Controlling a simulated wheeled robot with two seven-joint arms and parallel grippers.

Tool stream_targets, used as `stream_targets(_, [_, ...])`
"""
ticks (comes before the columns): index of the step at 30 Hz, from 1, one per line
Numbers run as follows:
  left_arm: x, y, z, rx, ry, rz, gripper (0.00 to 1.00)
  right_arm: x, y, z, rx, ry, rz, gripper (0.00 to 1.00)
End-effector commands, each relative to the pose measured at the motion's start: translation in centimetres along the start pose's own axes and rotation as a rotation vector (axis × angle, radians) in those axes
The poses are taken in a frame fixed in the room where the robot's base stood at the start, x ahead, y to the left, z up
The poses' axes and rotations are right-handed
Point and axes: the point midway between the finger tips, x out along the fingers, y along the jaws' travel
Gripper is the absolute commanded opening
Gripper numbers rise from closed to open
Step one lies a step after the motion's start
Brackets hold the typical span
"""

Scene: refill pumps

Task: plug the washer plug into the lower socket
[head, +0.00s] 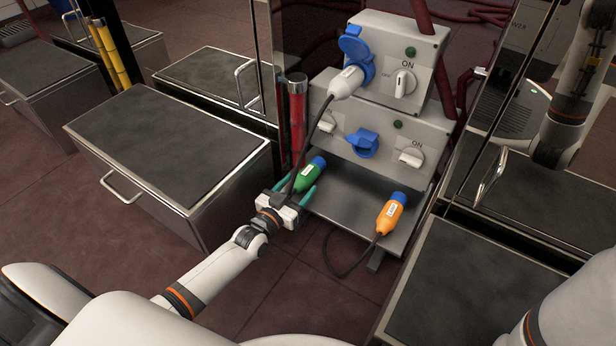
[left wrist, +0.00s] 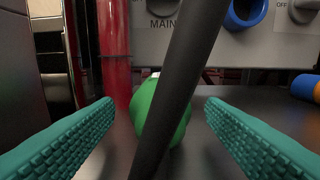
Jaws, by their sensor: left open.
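A green plug (head: 309,175) with a blue end lies on the grey shelf (head: 342,207) below the socket boxes. An orange plug (head: 391,214) with a blue end lies to its right. A white plug (head: 346,83) sits in the blue upper socket (head: 357,49). The plug labels are too small to read, so I cannot tell which is the washer plug. The blue lower socket (head: 362,143) has no plug in it. My left gripper (head: 294,191) is open at the green plug, which shows between and beyond its teal fingers in the left wrist view (left wrist: 165,108). My right gripper is not visible.
A dark cable crosses in front of the green plug (left wrist: 182,85) in the left wrist view. Red posts (head: 297,115) stand left of the boxes. A dark-topped cabinet (head: 165,140) is at left. A counter (head: 460,290) stands at right. The shelf between the plugs is clear.

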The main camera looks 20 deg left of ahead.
Motion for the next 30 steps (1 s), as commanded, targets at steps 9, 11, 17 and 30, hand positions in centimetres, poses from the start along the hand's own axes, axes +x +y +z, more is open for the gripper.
stream_targets(9, [1.41,-0.04,-0.03,0.0,0.001,-0.001,0.65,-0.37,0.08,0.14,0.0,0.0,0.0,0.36])
stream_targets(11, [1.42,-0.03,-0.02,0.0,0.002,-0.001,0.65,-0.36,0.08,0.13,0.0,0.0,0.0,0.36])
stream_targets(17, [1.39,-0.03,-0.03,0.0,0.001,-0.001,0.65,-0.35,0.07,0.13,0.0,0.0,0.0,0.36])
stream_targets(30, [1.38,-0.02,0.07,0.001,0.001,-0.001,0.65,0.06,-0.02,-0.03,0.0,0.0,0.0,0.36])
